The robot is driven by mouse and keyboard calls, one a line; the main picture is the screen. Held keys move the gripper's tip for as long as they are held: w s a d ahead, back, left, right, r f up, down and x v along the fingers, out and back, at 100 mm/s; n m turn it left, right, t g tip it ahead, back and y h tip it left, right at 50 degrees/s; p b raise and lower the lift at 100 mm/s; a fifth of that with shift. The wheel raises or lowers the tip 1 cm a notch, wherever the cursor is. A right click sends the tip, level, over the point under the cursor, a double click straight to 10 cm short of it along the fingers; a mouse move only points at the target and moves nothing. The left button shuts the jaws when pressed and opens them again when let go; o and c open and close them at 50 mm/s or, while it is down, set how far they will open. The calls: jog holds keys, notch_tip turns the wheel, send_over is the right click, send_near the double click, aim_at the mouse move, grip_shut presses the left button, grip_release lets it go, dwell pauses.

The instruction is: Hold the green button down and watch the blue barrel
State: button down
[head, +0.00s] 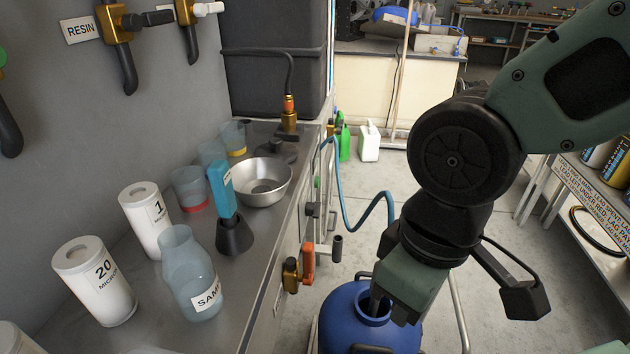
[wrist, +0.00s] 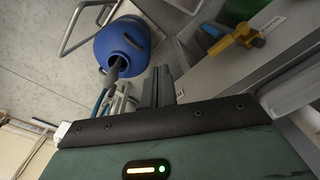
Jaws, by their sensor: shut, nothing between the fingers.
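The blue barrel (head: 345,325) stands on the floor beside the bench, with its round neck open at the top. In the wrist view the barrel (wrist: 142,32) lies left of my fingers, and a dark spout or pipe reaches into its mouth. The liquid level inside cannot be seen. My gripper (wrist: 157,80) is shut and empty, beside the bench front and apart from the barrel in that view. A small green spot on the bench front (head: 318,183) may be the green button; it is too small to be sure. My gripper does not visibly touch it.
The bench top (head: 255,240) holds filter cartridges, beakers, a sample bottle (head: 190,275) and a steel bowl (head: 262,181). An orange-handled valve (head: 307,262) sticks out from its front. A blue hose (head: 350,218) hangs near my arm. The floor behind is mostly clear.

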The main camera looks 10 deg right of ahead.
jog(key=w+a+f+m+t+y+b, duration=0.1)
jog(key=w+f+m+t, duration=0.2)
jog(key=w, duration=0.8)
jog(key=w+f+m+t+y+b, duration=0.1)
jog(key=w+f+m+t+b, duration=0.15)
jog(key=w, duration=0.85)
jog(key=w+a+f+m+t+y+b, duration=0.1)
jog(key=w+f+m+t, duration=0.25)
jog(key=w, duration=0.85)
jog(key=w+d+f+t+y+b, duration=0.5)
jog(key=w+d+f+t, duration=0.3)
jog(key=w+d+f, duration=0.5)
jog(key=w+f, duration=0.1)
jog(key=w, duration=0.2)
jog(key=shift+w+d+m, duration=0.3)
jog(key=shift+w, duration=0.1)
